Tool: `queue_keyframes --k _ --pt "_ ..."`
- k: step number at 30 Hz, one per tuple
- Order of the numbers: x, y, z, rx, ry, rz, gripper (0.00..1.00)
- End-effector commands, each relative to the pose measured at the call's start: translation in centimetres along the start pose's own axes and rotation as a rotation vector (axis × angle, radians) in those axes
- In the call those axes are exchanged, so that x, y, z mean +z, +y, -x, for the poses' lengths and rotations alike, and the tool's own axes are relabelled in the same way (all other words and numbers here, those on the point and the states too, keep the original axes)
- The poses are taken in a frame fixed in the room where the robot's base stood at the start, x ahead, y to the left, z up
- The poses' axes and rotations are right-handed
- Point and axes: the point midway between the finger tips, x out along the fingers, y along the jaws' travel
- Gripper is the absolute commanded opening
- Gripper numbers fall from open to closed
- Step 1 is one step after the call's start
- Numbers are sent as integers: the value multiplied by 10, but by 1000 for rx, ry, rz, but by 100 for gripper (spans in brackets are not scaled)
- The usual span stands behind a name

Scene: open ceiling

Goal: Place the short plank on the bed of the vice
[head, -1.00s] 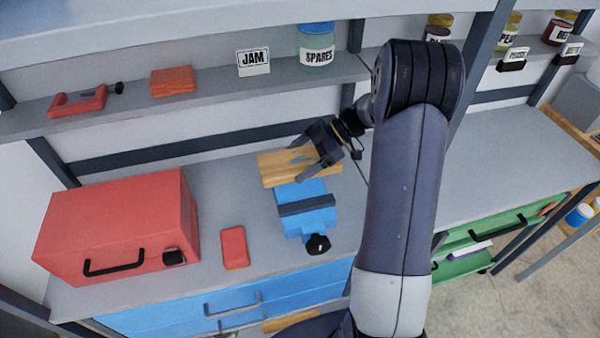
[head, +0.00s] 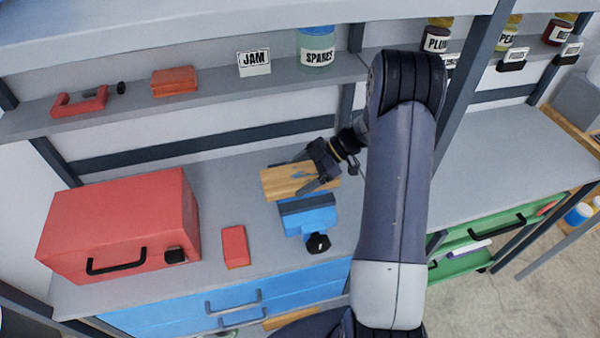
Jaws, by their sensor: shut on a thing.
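The short plank (head: 279,184) is light wood and lies roughly level across the back part of the vice. My gripper (head: 305,174) is shut on the plank, reaching in from its right end, with one dark finger along the near side. The blue vice (head: 313,222) stands on the workbench, with a dark jaw bar and a black knob at its front. The plank hides the vice's rear part. I cannot tell whether the plank touches the vice or is held above it.
A red toolbox (head: 120,225) and a small red block (head: 235,247) stand left of the vice on the grey bench (head: 225,190). A shelf (head: 215,98) with a red clamp, an orange block and jars runs behind. The bench right of my arm is clear.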

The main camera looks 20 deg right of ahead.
Motion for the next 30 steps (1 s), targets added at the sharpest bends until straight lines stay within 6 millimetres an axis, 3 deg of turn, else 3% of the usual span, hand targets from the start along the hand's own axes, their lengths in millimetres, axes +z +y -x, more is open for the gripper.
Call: queue_keyframes --k 7,8,14,25,30 --pt "3 0 -2 1 0 2 47" --pt "4 0 -2 0 0 1 84" --pt "3 0 -2 0 0 1 100" --pt "3 -1 -2 -3 1 0 100" --pt "-6 0 10 1 0 1 100"
